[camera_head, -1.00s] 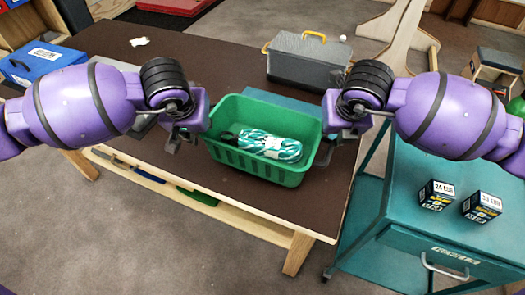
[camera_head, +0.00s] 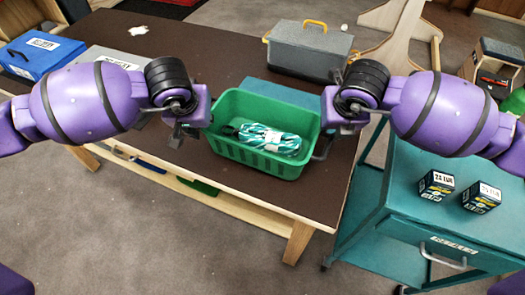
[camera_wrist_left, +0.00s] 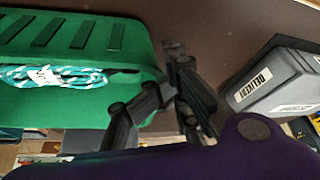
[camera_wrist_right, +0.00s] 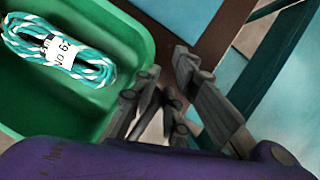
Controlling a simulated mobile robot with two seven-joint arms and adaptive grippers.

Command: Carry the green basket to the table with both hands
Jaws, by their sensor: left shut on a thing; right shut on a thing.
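The green basket (camera_head: 245,155) is upright over the front part of the dark brown table (camera_head: 225,55), with a coiled teal and white rope (camera_head: 268,140) inside. Whether its base touches the tabletop is hidden. My left gripper (camera_head: 180,132) is shut on the basket's left side, and my right gripper (camera_head: 328,142) is shut on its right side. The left wrist view shows the left fingers (camera_wrist_left: 172,80) at the basket's end (camera_wrist_left: 110,35). The right wrist view shows the right fingers (camera_wrist_right: 165,85) at the basket's rim (camera_wrist_right: 135,50).
A grey toolbox (camera_head: 305,50) with a yellow handle stands behind the basket. A blue case (camera_head: 38,55) and a grey labelled box (camera_wrist_left: 280,85) are at the left. The teal cart (camera_head: 400,235) at the right carries two small boxes (camera_head: 436,186) (camera_head: 481,197).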

